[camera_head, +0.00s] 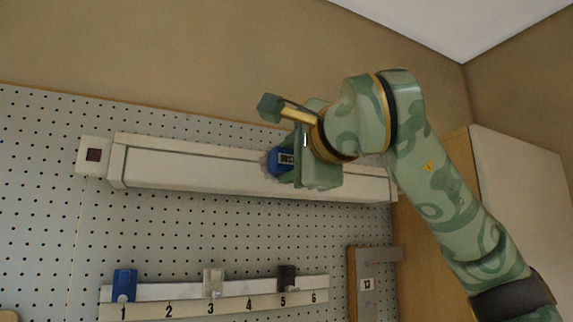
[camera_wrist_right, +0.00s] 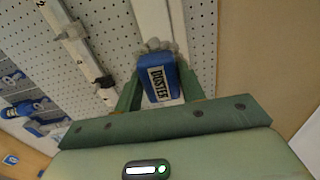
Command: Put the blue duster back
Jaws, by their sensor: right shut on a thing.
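The blue duster (camera_head: 280,160), with a white label reading "DUSTER", is in the jaws of my right gripper (camera_head: 299,163). In the right wrist view the duster (camera_wrist_right: 158,70) sits between the two green fingers of my right gripper (camera_wrist_right: 160,90), with a grey fluffy edge at its far end. In the head view it is in front of the long white rail (camera_head: 190,172); I cannot tell whether it touches it. Below is a numbered rack (camera_head: 190,308), 1 to 6, with a blue clip at 1, a pale one at 3 and a dark one at 5. My left gripper is out of view.
A perforated board (camera_head: 45,215) backs the rail and rack. A wooden panel with a grey plate marked 13 (camera_head: 375,280) and a tall cabinet (camera_head: 525,190) stand to the right.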

